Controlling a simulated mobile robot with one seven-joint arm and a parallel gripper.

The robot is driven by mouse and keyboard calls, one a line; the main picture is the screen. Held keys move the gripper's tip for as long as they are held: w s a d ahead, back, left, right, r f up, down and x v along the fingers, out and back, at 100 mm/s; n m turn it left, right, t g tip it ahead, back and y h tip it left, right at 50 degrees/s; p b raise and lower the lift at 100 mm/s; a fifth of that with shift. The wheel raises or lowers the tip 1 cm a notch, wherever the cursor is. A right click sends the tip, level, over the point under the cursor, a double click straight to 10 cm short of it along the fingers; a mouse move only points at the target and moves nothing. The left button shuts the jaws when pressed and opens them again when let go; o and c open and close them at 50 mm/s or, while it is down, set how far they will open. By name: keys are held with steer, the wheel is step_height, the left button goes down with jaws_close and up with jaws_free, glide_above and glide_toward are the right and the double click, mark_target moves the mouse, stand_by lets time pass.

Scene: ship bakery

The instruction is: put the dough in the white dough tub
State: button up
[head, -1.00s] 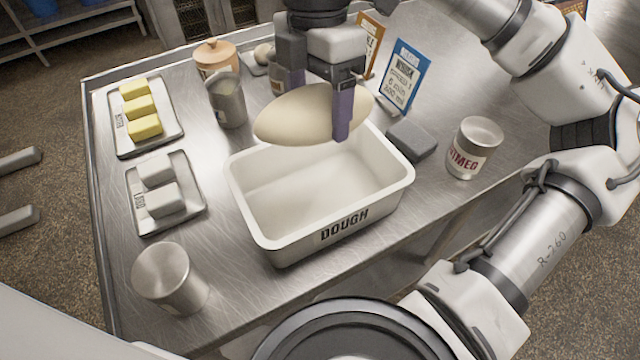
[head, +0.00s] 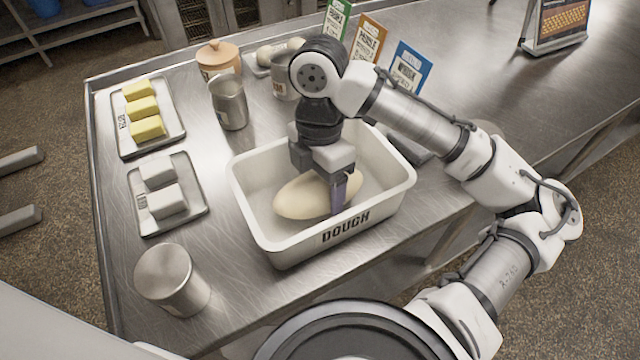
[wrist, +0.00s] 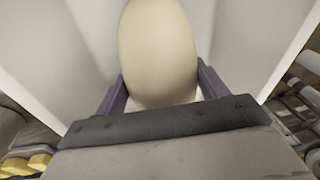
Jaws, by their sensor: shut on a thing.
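The pale oval dough (head: 302,197) is inside the white dough tub (head: 400,197), low down between its walls. The tub's front bears the word DOUGH. My gripper (head: 333,192) points down into the tub and is shut on the dough. In the wrist view the dough (wrist: 157,50) sits between the two purple fingers of my gripper (wrist: 160,90), with white tub walls around it. Whether the dough touches the tub floor is hidden.
Left of the tub are a tray of yellow blocks (head: 143,105), a tray of white blocks (head: 166,201) and a metal canister (head: 171,279). Behind stand a metal jug (head: 230,104) and a lidded pot (head: 217,60). Recipe cards (head: 409,68) stand behind right.

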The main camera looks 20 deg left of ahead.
steer(key=shift+f, duration=0.4)
steer(key=shift+f, duration=0.2)
steer(key=o, duration=1.6)
steer(key=r, duration=0.4)
steer(key=w+r, duration=0.1)
steer(key=r, duration=0.7)
steer(key=shift+w+a+r, duration=0.15)
steer(key=shift+w+a, duration=0.15)
steer(key=shift+w, duration=0.1)
